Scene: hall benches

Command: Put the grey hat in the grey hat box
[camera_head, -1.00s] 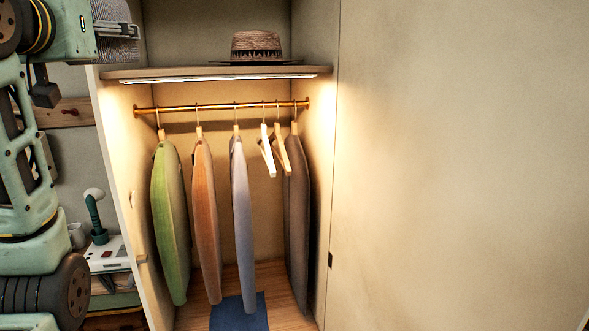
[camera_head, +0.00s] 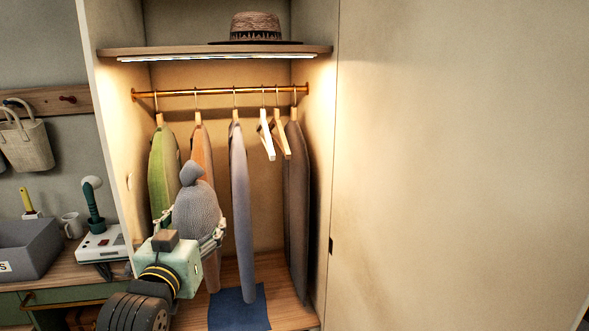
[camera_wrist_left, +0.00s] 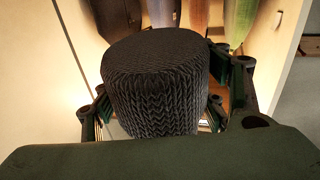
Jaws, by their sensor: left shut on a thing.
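The grey knitted hat (camera_head: 197,207), with a bobble on top, is held upright in front of the open wardrobe. My left gripper (camera_head: 203,236) is shut on it, with fingers on both sides of its lower part. In the left wrist view the grey hat (camera_wrist_left: 155,80) fills the middle, between the dark green fingers of my left gripper (camera_wrist_left: 155,110). A grey box (camera_head: 30,248) with a partly cut-off label ending in S stands on the side bench at the far left; its inside is mostly hidden. My right gripper is out of view.
The wardrobe holds hanging garments, two empty hangers and a blue mat (camera_head: 238,308). A brown brimmed hat (camera_head: 256,27) lies on its shelf (camera_head: 215,50). A white device with a green lamp (camera_head: 97,240) and a mug (camera_head: 71,225) stand beside the box. A woven bag (camera_head: 28,145) hangs above.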

